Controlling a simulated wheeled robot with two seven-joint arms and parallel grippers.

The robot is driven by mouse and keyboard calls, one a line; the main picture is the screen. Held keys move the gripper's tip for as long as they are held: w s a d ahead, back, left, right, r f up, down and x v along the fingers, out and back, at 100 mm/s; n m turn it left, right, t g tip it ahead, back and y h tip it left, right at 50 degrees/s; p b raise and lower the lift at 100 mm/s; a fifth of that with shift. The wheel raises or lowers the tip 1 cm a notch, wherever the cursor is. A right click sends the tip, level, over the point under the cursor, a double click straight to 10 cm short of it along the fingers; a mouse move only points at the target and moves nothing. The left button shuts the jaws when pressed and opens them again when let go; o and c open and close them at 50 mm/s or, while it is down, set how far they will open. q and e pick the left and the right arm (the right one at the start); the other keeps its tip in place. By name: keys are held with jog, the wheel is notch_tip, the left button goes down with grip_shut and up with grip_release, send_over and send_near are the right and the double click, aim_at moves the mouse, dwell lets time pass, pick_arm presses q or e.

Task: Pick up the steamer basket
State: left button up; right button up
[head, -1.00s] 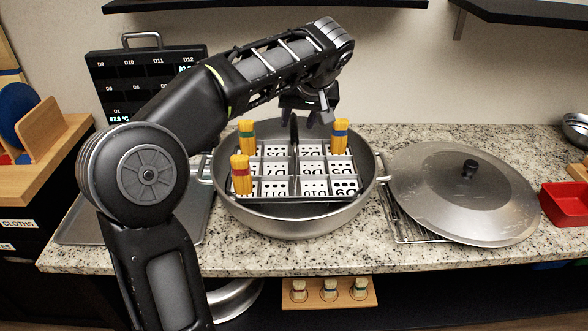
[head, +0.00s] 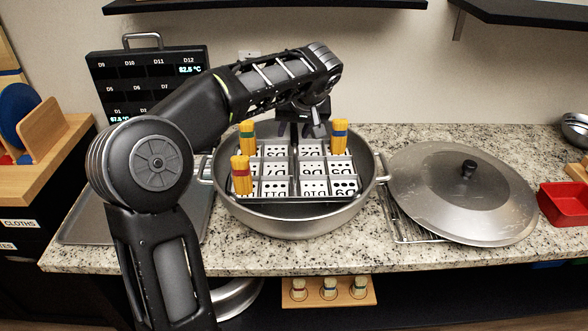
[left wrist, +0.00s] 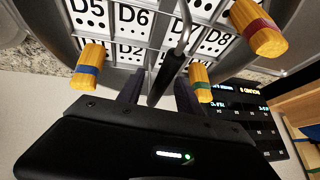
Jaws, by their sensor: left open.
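The steamer basket (head: 293,170) is a grey, gridded insert with labelled, dotted cells, sitting inside a wide metal pot (head: 290,222). Its upright handle (left wrist: 170,72), a bent metal bar with a dark grip, shows in the left wrist view. My left gripper (head: 295,130) is open above the back half of the basket, pointing down. In the left wrist view, the handle appears between the two fingers (left wrist: 160,92), with a gap on each side. In the head view the gripper mostly hides the handle. My right gripper is not in view.
Yellow bundles with green (head: 247,138), blue (head: 340,138) and red (head: 240,176) bands stand in basket cells. A large lid (head: 440,200) lies right of the pot on a rack. A red bin (head: 563,204) is farther right. A display panel (head: 130,85) stands at the back left.

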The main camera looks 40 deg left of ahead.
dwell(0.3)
pick_arm(q)
grip_shut()
dwell(0.3)
dwell(0.8)
jog(key=shift+r, duration=0.15)
